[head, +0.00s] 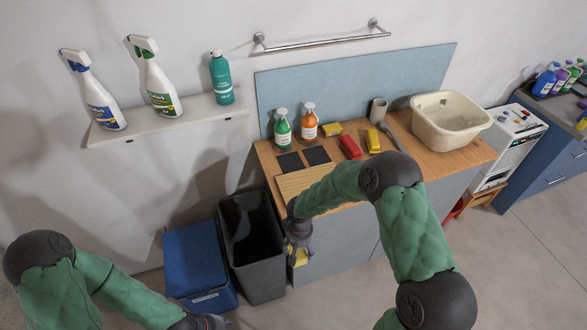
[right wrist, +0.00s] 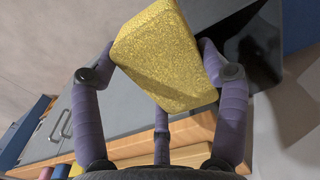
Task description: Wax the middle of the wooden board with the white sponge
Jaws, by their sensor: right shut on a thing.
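My right gripper (head: 298,246) is shut on a yellow sponge (right wrist: 165,55), a thick block with a grainy surface. In the head view the yellow sponge (head: 301,258) is partly hidden by the fingers, in front of the counter's front left edge. The wooden board (head: 296,183), pale and flat, lies at the counter's front left corner; my right arm covers part of it. I see no white sponge. Only part of my left gripper (head: 208,322) shows at the bottom edge, low and away from the counter; its fingers cannot be made out.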

